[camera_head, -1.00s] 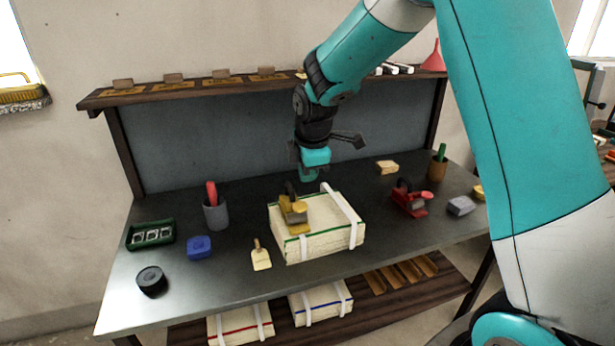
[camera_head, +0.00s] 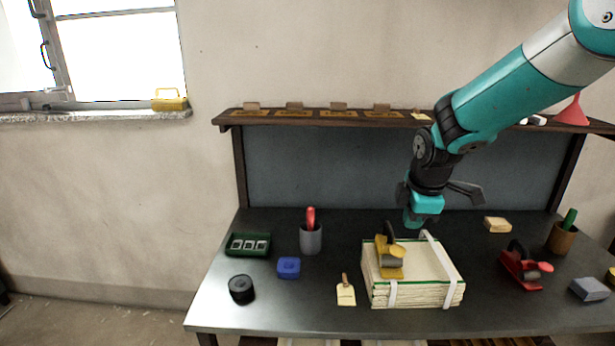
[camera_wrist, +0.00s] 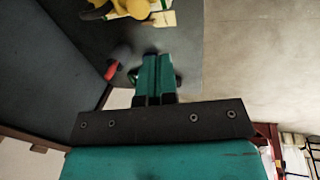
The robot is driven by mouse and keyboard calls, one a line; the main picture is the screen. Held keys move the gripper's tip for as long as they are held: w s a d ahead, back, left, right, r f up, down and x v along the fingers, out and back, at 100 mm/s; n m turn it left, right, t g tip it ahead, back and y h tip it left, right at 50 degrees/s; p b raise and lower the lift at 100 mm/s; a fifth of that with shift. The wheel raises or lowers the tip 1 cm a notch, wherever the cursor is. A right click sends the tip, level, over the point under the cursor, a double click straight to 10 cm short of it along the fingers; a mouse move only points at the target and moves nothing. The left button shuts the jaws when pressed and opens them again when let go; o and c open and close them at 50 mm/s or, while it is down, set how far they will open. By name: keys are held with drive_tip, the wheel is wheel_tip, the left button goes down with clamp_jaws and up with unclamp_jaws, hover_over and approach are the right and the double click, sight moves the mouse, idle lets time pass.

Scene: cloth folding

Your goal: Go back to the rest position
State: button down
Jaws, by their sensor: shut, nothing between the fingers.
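My gripper (camera_head: 420,222) hangs pointing down over the back part of the workbench (camera_head: 330,310), behind the bound stack. It shows in the wrist view (camera_wrist: 158,62) with its two teal fingers together and nothing between them. The cream stack (camera_head: 420,285) with green edges and white straps lies on the bench. A yellow tape-dispenser-like tool (camera_head: 390,260) sits on top of the stack. Whether the fingertips clear the stack in height is hard to tell.
A grey cup (camera_head: 311,240) with a red-handled tool, a green tray (camera_head: 248,244), a blue block (camera_head: 289,267), a black roll (camera_head: 241,289) and a tag (camera_head: 346,293) lie left. A red dispenser (camera_head: 520,268) and brown cup (camera_head: 563,238) stand right. A shelf (camera_head: 300,117) runs behind.

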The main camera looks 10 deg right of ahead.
drive_tip(key=s+a+r+m+g+y, duration=0.1)
drive_tip(key=s+a+r+m, duration=0.1)
drive_tip(key=s, duration=0.7)
drive_tip(key=s+a+r+m+g+y, duration=0.1)
drive_tip(key=s+a+r+m+y, duration=0.1)
drive_tip(key=s+a, duration=0.5)
drive_tip(key=s+a+r+m+y, duration=0.1)
drive_tip(key=s+a+r+m, duration=0.3)
drive_tip(key=s, duration=0.9)
drive_tip(key=shift+s+a+m+g, duration=0.3)
drive_tip(key=shift+a+g, duration=0.1)
drive_tip(key=shift+a, duration=0.35)
